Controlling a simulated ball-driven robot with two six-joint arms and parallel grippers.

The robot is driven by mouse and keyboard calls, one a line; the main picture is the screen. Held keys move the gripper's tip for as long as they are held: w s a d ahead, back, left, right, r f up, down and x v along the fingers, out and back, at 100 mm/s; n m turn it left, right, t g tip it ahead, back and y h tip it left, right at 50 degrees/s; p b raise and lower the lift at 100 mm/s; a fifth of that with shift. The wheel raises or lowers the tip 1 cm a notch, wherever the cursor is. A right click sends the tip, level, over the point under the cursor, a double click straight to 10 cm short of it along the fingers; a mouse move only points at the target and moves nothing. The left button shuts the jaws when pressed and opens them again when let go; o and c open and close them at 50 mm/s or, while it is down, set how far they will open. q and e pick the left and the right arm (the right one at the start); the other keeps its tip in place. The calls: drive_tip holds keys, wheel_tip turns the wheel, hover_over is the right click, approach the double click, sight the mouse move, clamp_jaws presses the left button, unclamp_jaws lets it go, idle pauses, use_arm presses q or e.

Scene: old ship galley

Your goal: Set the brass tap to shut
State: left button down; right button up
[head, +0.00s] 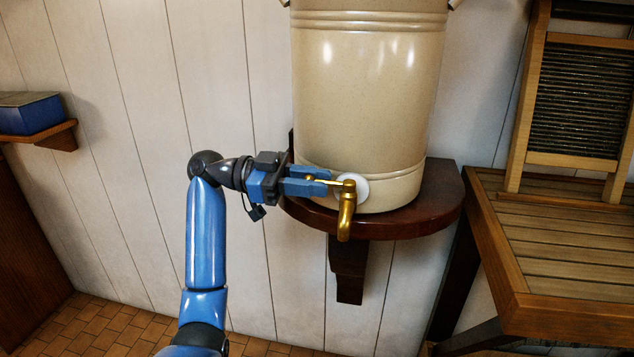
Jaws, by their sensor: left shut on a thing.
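The brass tap (346,212) sticks out from a pale round collar low on the front of a big cream crock (368,95). Its spout hangs down past the shelf edge. A thin brass lever points left from the tap's top, roughly level. My left gripper (322,181) comes in from the left, with its blue fingers shut on the tap's lever. The fingers hide part of the lever. My right gripper is not in view.
The crock stands on a dark wooden wall shelf (440,205) with a bracket below. A slatted wooden bench (560,255) with a washboard (578,100) is at the right. A blue box (30,113) sits on a small shelf at the left. The wall between is clear.

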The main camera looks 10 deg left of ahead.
use_arm(q)
drive_tip(key=c, duration=1.2)
unclamp_jaws()
drive_tip(key=shift+w, duration=0.1)
drive_tip(key=shift+o, duration=0.2)
drive_tip(key=a, duration=1.1)
